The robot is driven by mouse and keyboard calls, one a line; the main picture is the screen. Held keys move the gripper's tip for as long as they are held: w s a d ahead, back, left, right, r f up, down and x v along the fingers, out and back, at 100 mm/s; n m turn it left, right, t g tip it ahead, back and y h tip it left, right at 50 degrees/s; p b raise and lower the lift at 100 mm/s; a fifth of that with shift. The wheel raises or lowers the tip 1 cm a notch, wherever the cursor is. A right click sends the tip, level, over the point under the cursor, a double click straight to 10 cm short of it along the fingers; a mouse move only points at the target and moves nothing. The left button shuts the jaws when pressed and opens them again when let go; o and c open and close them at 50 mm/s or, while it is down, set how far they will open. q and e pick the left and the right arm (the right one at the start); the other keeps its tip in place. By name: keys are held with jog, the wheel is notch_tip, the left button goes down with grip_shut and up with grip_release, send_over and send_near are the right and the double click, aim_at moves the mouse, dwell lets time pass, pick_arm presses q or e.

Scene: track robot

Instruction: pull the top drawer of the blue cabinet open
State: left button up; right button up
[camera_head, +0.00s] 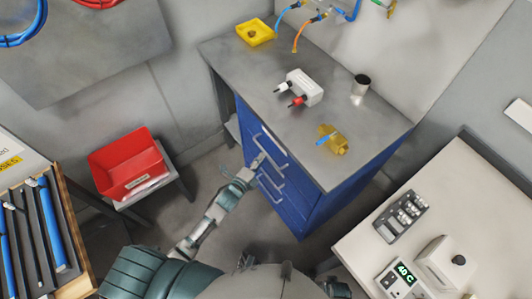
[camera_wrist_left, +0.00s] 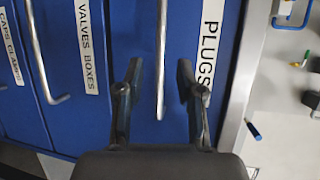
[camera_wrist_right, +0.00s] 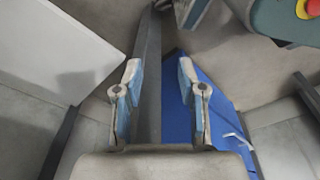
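The blue cabinet (camera_head: 340,192) stands under the grey worktop, and its drawers look closed. The top drawer, labelled PLUGS (camera_wrist_left: 209,45), has a long metal bar handle (camera_wrist_left: 162,45). This handle also shows in the head view (camera_head: 273,148). My left gripper (camera_head: 252,168) is at the cabinet front. In the left wrist view my left gripper (camera_wrist_left: 160,75) is open, with one finger on each side of the top handle's end; no contact with the bar is visible. My right gripper (camera_wrist_right: 158,70) is open and empty, away from the drawers.
The worktop (camera_head: 230,58) holds a yellow tray (camera_head: 255,32), a white device (camera_head: 302,88), a metal cup (camera_head: 361,84) and a brass-coloured part (camera_head: 333,141). A red bin (camera_head: 128,163) stands at left. A white bench (camera_head: 440,205) is at right. Floor before the drawers is clear.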

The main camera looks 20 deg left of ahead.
aim_at(266, 153)
pick_arm(q)
jog(key=x, duration=0.4)
jog(key=shift+w+d, duration=0.15)
jog(key=shift+w+f, duration=0.1)
jog(key=shift+w, duration=0.2)
jog(key=shift+w+a+f, duration=0.1)
jog(key=shift+w+a, duration=0.05)
jog(key=shift+a, duration=0.25)
pick_arm(e)
jog(key=shift+w+a+r, duration=0.2)
jog(key=shift+r, duration=0.25)
jog(key=shift+w+a+r, duration=0.2)
jog(key=shift+r, duration=0.25)
pick_arm(q)
jog(key=shift+d, duration=0.3)
grip_shut()
jog(key=shift+d, duration=0.1)
pick_arm(e)
jog(key=shift+d+f, duration=0.1)
jog(key=shift+d, duration=0.2)
